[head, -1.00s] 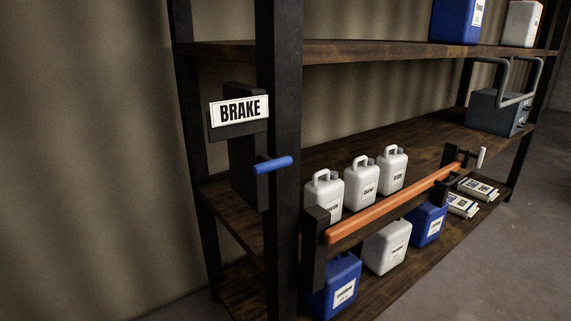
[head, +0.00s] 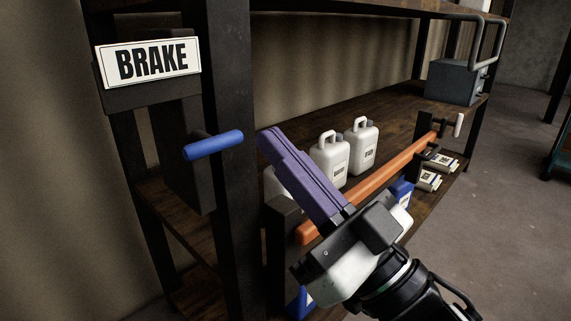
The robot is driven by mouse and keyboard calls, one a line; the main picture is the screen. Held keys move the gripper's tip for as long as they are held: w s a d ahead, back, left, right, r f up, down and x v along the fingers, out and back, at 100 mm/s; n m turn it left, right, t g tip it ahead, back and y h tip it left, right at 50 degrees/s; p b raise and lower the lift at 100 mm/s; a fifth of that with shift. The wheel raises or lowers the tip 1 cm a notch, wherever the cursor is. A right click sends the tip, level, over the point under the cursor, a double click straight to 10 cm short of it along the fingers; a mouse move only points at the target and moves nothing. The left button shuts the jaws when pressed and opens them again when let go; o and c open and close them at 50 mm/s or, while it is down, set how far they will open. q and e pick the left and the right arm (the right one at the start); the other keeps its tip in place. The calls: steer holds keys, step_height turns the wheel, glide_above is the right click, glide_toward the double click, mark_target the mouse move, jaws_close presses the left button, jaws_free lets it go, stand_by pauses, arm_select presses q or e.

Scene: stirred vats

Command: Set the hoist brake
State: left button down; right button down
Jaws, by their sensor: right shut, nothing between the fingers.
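The hoist brake is a dark upright housing (head: 183,125) on the shelf's left end, with a white BRAKE sign (head: 153,62) at its top. Its blue lever handle (head: 213,145) sticks out to the right, nearly level and tilted slightly up. My right gripper (head: 268,138) comes in from the lower right with its purple fingers together and nothing between them. Its fingertips are just right of the blue handle's end in the picture; they appear apart from it. My left gripper is not in view.
A wooden shelf rack with black posts (head: 232,180) bears white jugs (head: 330,158), partly hidden by my right gripper. An orange bar (head: 385,175) runs along the rack's front. A grey box with a handle (head: 455,82) stands far right.

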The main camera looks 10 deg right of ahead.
mark_target(214, 145)
steer(key=p+x, duration=0.2)
steer(key=x, duration=0.5)
steer(key=f, duration=0.2)
steer(key=w+f+b, duration=0.1)
steer(key=f, duration=0.1)
steer(key=shift+a, duration=0.3)
steer(key=shift+w, duration=0.15)
